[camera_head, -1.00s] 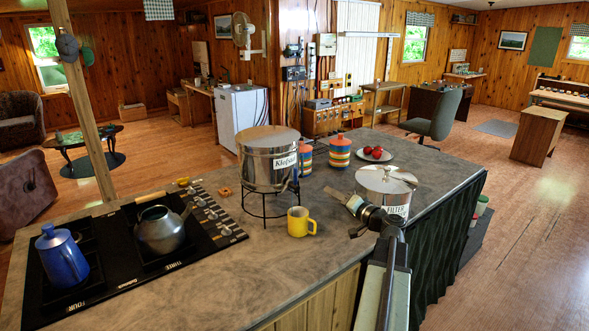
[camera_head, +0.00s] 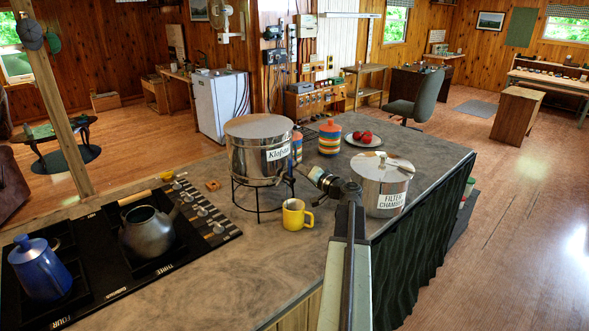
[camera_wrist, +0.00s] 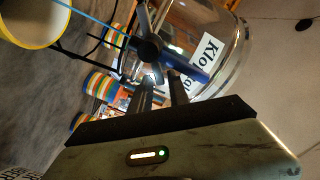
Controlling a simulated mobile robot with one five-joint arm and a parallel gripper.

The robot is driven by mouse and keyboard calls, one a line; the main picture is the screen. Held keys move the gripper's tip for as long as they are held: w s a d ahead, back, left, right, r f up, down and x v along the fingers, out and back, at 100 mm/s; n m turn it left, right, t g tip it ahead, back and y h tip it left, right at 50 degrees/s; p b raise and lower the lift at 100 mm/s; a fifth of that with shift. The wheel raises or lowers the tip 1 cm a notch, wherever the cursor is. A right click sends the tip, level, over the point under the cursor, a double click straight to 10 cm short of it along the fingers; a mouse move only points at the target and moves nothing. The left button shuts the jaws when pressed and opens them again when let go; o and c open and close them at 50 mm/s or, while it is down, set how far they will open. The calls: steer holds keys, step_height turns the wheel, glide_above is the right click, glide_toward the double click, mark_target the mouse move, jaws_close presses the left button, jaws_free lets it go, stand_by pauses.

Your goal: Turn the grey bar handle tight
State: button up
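A shiny steel pot (camera_head: 255,155) labelled "Klo…" stands on a black wire stand on the counter. A tap (camera_head: 284,180) is low on its front, with a blue upright part. In the wrist view the pot (camera_wrist: 232,55) is tilted, and the dark grey bar handle (camera_wrist: 149,48) with its round hub shows in front of it, beside the blue part (camera_wrist: 188,62). My gripper (camera_head: 306,170) is just right of the tap. In the wrist view my gripper's two dark fingers (camera_wrist: 162,82) stand apart, with a narrow gap, close to the bar's lower end. Contact cannot be told.
A yellow mug (camera_head: 294,215) stands below the tap, near my gripper. A steel pot labelled "Filter chamber" (camera_head: 383,185) is close right of my arm. Striped jars (camera_head: 330,140) and a plate (camera_head: 366,140) of red fruit are behind. The hob (camera_head: 105,250) with two kettles is left.

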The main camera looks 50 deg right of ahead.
steer(key=shift+w+d, duration=0.15)
steer(key=shift+w, duration=0.2)
